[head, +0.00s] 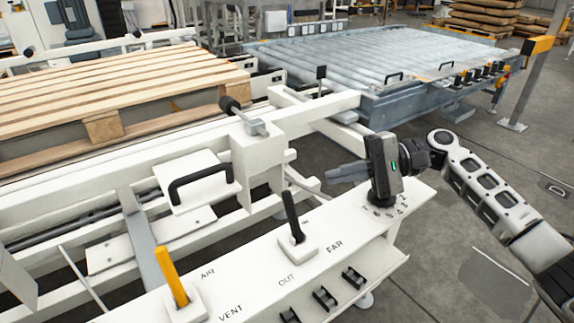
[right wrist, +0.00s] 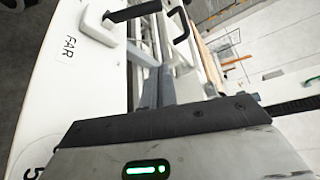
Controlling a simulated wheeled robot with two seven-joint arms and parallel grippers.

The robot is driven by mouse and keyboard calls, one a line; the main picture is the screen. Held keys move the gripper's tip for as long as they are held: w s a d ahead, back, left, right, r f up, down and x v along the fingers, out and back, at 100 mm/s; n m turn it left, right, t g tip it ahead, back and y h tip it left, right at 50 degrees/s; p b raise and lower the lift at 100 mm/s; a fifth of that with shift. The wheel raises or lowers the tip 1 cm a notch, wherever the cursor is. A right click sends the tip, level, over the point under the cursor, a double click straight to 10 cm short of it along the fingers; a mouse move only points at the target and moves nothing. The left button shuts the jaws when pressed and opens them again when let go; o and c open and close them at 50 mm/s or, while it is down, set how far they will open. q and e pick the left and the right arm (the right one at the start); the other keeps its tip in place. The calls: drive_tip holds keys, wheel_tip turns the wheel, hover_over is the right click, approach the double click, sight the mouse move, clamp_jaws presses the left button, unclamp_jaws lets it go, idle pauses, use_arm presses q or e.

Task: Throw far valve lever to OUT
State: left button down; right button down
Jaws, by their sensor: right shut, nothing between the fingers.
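The far valve lever (head: 291,212) is a black handle on a small white base on the white panel (head: 345,240), beside the label FAR. OUT is printed at the near left of its base; a small label at its far side is too small to read surely. The handle stands up, leaning slightly left. It also shows at the top of the right wrist view (right wrist: 135,11). My right gripper (head: 335,176) is shut and empty, above and to the right of the lever, its fingers pointing left, apart from it. My left gripper is not in view.
A yellow lever (head: 170,278) marked AIR and VENT stands on the panel's near left. Black clips (head: 324,298) line the front edge. A black-handled white plate (head: 198,180) and a white post (head: 258,155) with a black knob stand behind. A wooden pallet (head: 110,90) lies at left.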

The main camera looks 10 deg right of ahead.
sight(292, 217)
drive_tip(key=shift+s+r, duration=0.1)
drive_tip(key=shift+s, duration=0.3)
drive_tip(key=x, duration=0.3)
drive_tip(key=s+x, duration=0.1)
drive_tip(key=x, duration=0.2)
drive_tip(key=s+x, duration=0.1)
drive_tip(key=x, duration=0.2)
drive_tip(key=shift+a+r+b, duration=0.25)
drive_tip(key=shift+r+b, duration=0.05)
drive_tip(key=shift+b, duration=0.05)
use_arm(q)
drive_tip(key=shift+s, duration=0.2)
use_arm(e)
drive_tip(key=shift+s+d+r, duration=0.1)
drive_tip(key=shift+s+r, duration=0.2)
drive_tip(key=shift+s, duration=0.4)
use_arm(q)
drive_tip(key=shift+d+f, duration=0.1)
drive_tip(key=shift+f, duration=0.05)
